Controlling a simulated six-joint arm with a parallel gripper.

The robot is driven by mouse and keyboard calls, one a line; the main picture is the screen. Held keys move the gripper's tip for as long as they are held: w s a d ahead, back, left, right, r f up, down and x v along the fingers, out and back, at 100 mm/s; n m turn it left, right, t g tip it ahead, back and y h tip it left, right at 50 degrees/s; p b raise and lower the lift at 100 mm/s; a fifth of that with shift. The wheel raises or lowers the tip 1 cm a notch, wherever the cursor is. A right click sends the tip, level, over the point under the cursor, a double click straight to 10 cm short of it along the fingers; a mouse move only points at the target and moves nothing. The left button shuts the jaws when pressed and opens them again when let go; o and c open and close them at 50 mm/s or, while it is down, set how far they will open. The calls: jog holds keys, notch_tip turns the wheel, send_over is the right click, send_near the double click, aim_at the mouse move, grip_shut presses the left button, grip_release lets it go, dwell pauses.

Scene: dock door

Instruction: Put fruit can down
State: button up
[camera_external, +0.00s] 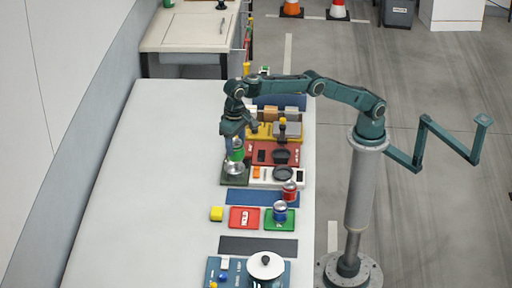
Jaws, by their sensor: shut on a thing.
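My gripper (236,139) points down over the left part of the row of items on the long white table. It is shut on a small green can (238,155), taken to be the fruit can; its label is too small to read. The green can is just above or at a silvery round dish (234,168) on a dark green board (232,181). I cannot tell if the can touches the dish. A red can (289,190) and a blue can (280,210) stand nearer the camera on the right.
A white-lidded pot (266,264) stands nearest the camera. The table's left side (150,190) is clear.

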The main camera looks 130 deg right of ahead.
jog(key=n, duration=0.1)
send_over(245, 218)
jog(key=shift+f, duration=0.5)
jog(key=shift+w+f, duration=0.1)
jog(key=shift+f, duration=0.1)
jog(key=shift+f, duration=9.85)
jog(key=o, duration=1.1)
jog(key=shift+f, duration=0.1)
jog(key=shift+o, duration=0.3)
notch_tip(245, 218, up, 12)
